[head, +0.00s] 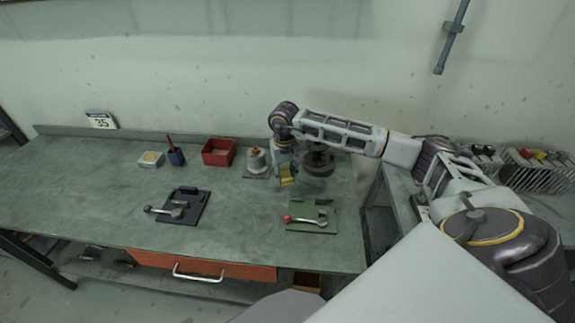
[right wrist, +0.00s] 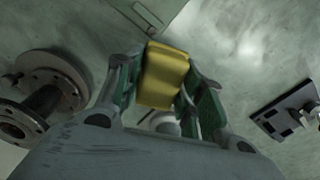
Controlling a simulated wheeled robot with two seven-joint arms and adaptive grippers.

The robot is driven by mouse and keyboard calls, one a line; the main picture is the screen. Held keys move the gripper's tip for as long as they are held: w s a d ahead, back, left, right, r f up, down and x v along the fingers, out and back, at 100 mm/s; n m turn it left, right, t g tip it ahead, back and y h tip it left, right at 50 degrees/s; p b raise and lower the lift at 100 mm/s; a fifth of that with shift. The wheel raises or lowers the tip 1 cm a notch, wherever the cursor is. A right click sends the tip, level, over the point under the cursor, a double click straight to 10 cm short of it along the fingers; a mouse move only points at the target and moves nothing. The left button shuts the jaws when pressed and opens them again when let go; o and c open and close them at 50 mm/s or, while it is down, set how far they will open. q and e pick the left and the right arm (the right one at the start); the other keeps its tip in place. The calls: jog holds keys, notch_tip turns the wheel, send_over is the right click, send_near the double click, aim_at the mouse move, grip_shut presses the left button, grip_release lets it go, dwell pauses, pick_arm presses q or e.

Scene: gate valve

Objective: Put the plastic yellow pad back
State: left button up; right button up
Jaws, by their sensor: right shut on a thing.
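The yellow pad (right wrist: 163,76) is a small block between the two fingers of my right gripper (right wrist: 160,85) in the right wrist view. The gripper is shut on it. The pad seems clear of the bench top. A white box with yellow inside (head: 151,158) stands at the back left. My left gripper is not in view.
A dark flanged part (head: 319,162) stands close to the right of my gripper. A green plate with a red-knobbed lever (head: 310,215) lies in front, and a dark plate with a lever (head: 183,208) lies left. The bench's middle is clear.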

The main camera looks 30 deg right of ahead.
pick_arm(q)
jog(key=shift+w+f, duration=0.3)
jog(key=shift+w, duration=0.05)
pick_arm(e)
jog(key=d+r+m, duration=0.4)
jog(key=d+m, duration=0.1)
jog(key=m, duration=0.7)
jog(key=d+r+m, duration=0.4)
jog(key=d+m, duration=0.2)
jog(key=m, duration=0.7)
jog(key=shift+r, duration=0.25)
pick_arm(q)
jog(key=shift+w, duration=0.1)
pick_arm(e)
jog(key=shift+w+m, duration=0.2)
jog(key=shift+m, duration=0.1)
